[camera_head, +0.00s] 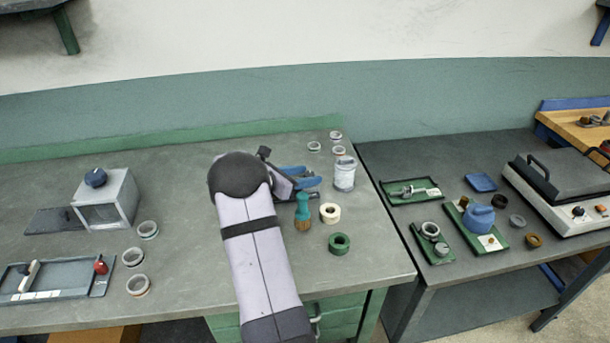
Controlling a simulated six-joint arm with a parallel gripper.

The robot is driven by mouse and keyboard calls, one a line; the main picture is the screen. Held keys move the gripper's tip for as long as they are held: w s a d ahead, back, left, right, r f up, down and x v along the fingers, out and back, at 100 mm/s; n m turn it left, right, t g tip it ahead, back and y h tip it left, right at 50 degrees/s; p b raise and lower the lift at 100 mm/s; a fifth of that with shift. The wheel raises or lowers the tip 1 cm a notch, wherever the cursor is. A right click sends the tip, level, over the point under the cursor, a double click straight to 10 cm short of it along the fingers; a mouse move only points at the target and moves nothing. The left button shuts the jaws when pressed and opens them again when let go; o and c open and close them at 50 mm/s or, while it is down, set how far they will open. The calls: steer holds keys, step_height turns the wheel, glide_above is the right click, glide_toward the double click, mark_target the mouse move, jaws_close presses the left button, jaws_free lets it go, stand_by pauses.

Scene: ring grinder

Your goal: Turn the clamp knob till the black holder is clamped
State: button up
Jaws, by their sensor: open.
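My gripper (308,176) has blue fingers and points right over the middle of the left bench, just left of a white jar (344,175). Its fingers look apart with nothing seen between them. My arm covers part of the bench behind and below it. A dark blue knob (95,178) sits on top of a grey box (118,198) at the left, well away from my gripper. A red knob (101,267) stands at the right end of a grey tray (70,283) at the front left. I cannot tell which knob is the clamp knob, and I cannot make out a black holder.
A green-handled brush (302,210), a cream ring (330,212) and a green ring (339,243) stand right of my arm. Several grey rings (148,230) lie at left and back. The right bench (445,165) holds green trays and a lidded machine (560,190).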

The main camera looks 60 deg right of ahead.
steer(key=c, duration=1.1)
steer(key=shift+o, duration=0.2)
steer(key=shift+w+d+r+m+g+y, duration=0.1)
steer(key=shift+w+m+g+y, duration=0.1)
steer(key=shift+m+g, duration=0.35)
steer(key=shift+w+d+m+g+y, duration=0.1)
steer(key=shift+m+g+y, duration=0.1)
steer(key=shift+m+g, duration=0.35)
steer(key=shift+m+g+y+b, duration=0.3)
steer(key=shift+m+g+y, duration=0.2)
steer(key=shift+m+g, duration=0.55)
steer(key=shift+m+g+y, duration=0.25)
steer(key=shift+g+y, duration=0.05)
steer(key=shift+g, duration=0.15)
steer(key=o, duration=1.1)
steer(key=shift+c, duration=0.2)
steer(key=shift+w+a, duration=0.1)
steer(key=shift+b+v, duration=1.1)
steer(key=shift+v, duration=2.5)
